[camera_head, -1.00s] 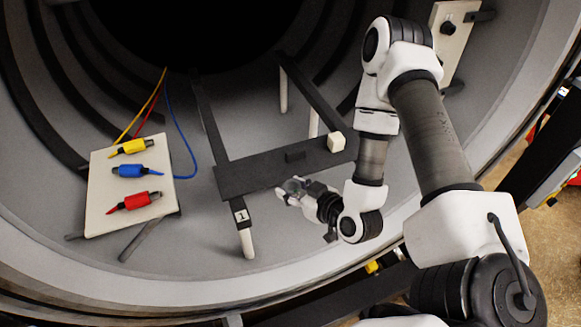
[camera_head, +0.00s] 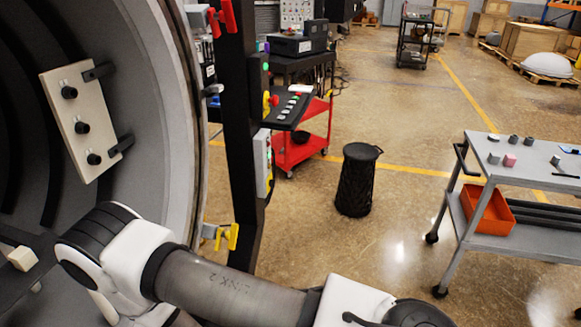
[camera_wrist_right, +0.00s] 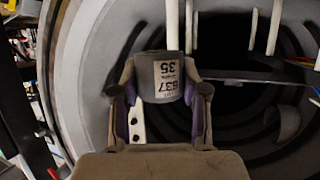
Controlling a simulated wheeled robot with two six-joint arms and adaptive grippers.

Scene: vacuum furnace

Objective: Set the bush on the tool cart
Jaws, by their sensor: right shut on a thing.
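My right gripper (camera_wrist_right: 158,108) is shut on the bush (camera_wrist_right: 162,80), a grey cylinder with a white label reading 637 and 35, in the right wrist view. The dark furnace chamber is behind it. In the head view the gripper and bush are out of the frame; only my right arm shows at the bottom. The tool cart (camera_head: 518,176), grey with two shelves, stands at the right of the head view, away from the arm. Its top holds several small grey parts and a pink block (camera_head: 509,160). My left gripper is in neither view.
The furnace wall with a panel of black knobs (camera_head: 82,122) is at the left. A dark post (camera_head: 243,130) with yellow handles stands beside it. A black bin (camera_head: 357,180) stands on the floor between furnace and cart. A red cart (camera_head: 300,148) is behind. Floor around the bin is clear.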

